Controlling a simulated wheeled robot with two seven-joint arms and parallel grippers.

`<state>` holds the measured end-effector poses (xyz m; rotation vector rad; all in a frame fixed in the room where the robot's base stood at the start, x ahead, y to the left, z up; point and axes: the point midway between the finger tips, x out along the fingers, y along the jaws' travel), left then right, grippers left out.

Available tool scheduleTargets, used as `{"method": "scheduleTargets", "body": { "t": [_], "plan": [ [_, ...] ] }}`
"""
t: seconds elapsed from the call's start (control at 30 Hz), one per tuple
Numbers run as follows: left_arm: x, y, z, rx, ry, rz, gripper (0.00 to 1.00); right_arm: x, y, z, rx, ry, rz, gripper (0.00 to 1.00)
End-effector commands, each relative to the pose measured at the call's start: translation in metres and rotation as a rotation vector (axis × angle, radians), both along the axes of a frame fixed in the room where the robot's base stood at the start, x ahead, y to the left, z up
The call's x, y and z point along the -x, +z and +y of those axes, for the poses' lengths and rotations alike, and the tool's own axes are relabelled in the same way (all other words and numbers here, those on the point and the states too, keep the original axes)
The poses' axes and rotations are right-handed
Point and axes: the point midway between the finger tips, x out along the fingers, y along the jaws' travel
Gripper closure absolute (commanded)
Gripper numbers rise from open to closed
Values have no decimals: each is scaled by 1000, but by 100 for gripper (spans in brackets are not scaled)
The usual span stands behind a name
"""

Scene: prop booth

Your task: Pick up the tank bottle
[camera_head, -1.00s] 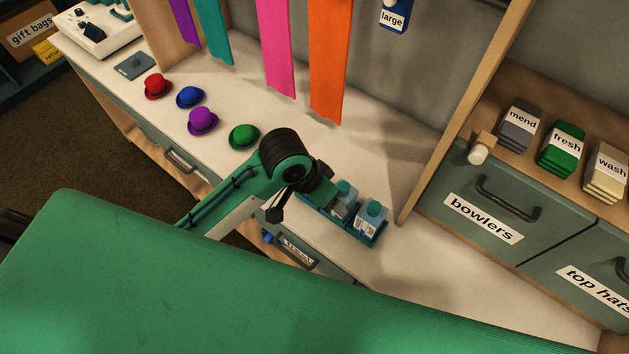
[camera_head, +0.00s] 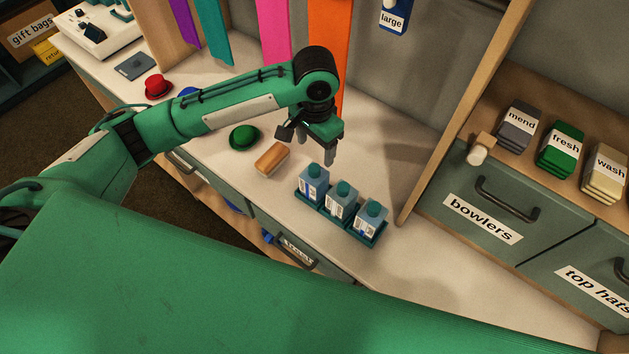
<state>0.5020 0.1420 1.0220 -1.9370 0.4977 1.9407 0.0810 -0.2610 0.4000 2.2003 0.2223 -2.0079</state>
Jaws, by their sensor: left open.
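Three blue-grey bottles with teal caps and white labels stand upright in a small teal tray (camera_head: 343,222) on the counter. They are the left bottle (camera_head: 313,182), the middle bottle (camera_head: 341,199) and the right bottle (camera_head: 371,217). Their labels are too small to read, so I cannot tell which is the tank bottle. My left gripper (camera_head: 321,151) is open and empty, pointing down above the counter just behind the left bottle, apart from it. My right gripper is not in view.
A wooden block-like object (camera_head: 272,158) and a green hat (camera_head: 244,137) lie left of the gripper. A red hat (camera_head: 158,86) sits farther left. Ribbons hang behind; an orange one (camera_head: 328,50) is near my arm. A wooden upright (camera_head: 462,115) bounds the right. Counter right of the tray is clear.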

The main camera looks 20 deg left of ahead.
Motion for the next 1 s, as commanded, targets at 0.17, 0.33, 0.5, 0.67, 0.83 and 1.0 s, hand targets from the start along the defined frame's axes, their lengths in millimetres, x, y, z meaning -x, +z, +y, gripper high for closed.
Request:
{"method": "scheduleTargets", "body": {
  "t": [0.17, 0.33, 0.5, 0.67, 0.83, 1.0],
  "plan": [
    [1, -36, 1, -2, 2, 4, 33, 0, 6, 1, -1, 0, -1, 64],
    [0, -56, 0, 0, 0, 1, 33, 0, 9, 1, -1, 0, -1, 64],
    [0, -67, 1, 0, 0, 1, 33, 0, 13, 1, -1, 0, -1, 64],
    [-3, -90, 3, -2, 0, 1, 33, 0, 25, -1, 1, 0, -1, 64],
    [-2, -110, 2, 0, -1, 0, 33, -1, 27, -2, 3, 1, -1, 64],
    [-3, -113, 2, 1, -2, -2, 33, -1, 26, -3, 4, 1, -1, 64]
  ]
}}
